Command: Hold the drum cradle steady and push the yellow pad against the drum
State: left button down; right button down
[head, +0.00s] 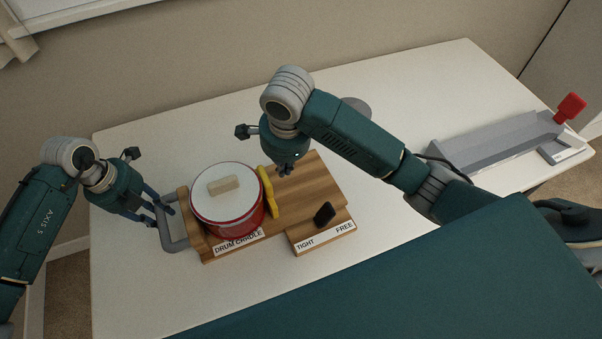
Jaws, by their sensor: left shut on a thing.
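The drum (238,213), red with a white top, sits on the wooden drum cradle (312,182). The yellow pad (268,190) stands upright along the drum's right side; I cannot tell whether it touches the drum. My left gripper (161,215) is shut on the cradle's grey handle (174,243) at the left end. My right gripper (286,172) is just right of the pad's upper end, pointing down over the board. Its fingers look closed together with nothing between them. Contact with the pad is not clear.
A pale wooden block (223,184) lies on the drum top. A black lever (324,213) stands on a block marked TIGHT and FREE, nearer FREE. A grey tray (495,145) and a red-topped device (570,107) are at right. The white table (130,285) is clear in front.

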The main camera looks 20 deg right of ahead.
pick_arm(q)
jog(key=shift+w+a, duration=0.1)
pick_arm(e)
notch_tip(320, 180, up, 8)
jog(key=shift+r, duration=0.25)
pick_arm(q)
jog(key=shift+r, duration=0.1)
dwell(1.0)
jog(key=c, duration=1.5)
grip_release()
jog(key=shift+w+r, duration=0.1)
jog(key=shift+r, duration=0.1)
jog(key=shift+o, duration=1)
jog(key=shift+f, duration=0.1)
jog(key=shift+s+f, duration=0.25)
notch_tip(320, 180, up, 12)
jog(key=a, duration=0.2)
